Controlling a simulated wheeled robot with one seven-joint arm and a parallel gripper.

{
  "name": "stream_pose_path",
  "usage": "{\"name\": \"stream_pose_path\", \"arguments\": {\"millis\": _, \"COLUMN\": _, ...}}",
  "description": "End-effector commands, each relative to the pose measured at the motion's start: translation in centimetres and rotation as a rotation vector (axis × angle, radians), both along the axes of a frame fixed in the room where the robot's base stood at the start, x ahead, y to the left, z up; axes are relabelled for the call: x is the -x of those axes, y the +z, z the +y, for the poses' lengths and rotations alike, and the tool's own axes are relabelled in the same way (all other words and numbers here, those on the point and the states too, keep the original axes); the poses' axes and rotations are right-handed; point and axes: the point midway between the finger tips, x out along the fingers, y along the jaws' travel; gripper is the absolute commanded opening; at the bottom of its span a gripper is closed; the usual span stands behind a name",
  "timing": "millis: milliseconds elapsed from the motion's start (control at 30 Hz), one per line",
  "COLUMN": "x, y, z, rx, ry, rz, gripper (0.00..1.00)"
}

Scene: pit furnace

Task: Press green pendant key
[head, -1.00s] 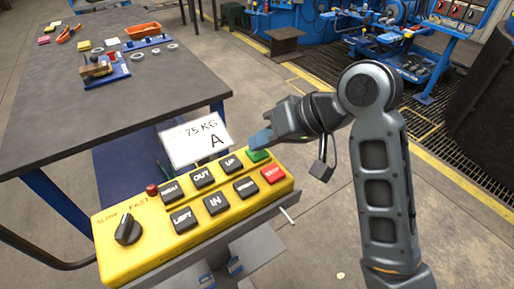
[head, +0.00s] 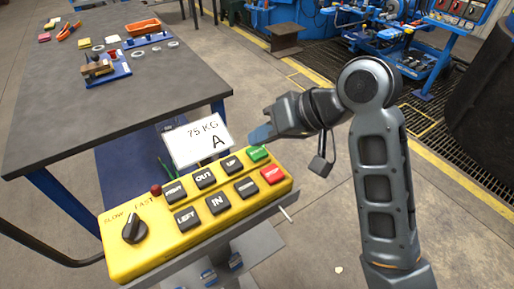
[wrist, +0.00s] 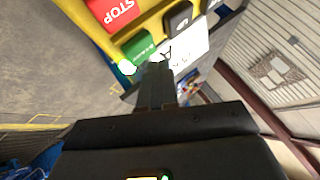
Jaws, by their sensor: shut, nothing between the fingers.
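The yellow pendant (head: 195,225) lies tilted in the lower left of the head view, with black keys, a red stop key (head: 272,175) and a dark rotary knob (head: 134,229). The green key (head: 258,153) is at its upper right corner. My gripper (head: 258,135) is shut and empty, with blue fingertips just above and beyond the green key, apparently apart from it. In the wrist view the green key (wrist: 137,48) shows right by the fingertips, next to the red stop key (wrist: 115,10).
A display card (head: 196,139) reading "75 KG A" stands behind the keys, left of my gripper. A dark workbench (head: 110,110) with an orange tray (head: 142,27) is at the upper left. Blue machinery (head: 320,30) stands at the back. Open floor lies right of the pendant.

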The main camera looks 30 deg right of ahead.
Motion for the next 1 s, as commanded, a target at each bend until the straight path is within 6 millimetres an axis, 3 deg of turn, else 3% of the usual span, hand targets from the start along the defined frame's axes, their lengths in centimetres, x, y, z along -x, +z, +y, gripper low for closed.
{"name": "stream_pose_path", "arguments": {"millis": 633, "x": 0.0, "y": 4.9, "z": 0.0, "rx": 0.0, "ry": 0.0, "rz": 0.0, "gripper": 0.0}}
{"name": "stream_pose_path", "arguments": {"millis": 1000, "x": 0.0, "y": 5.0, "z": 0.0, "rx": 0.0, "ry": 0.0, "rz": 0.0, "gripper": 0.0}}
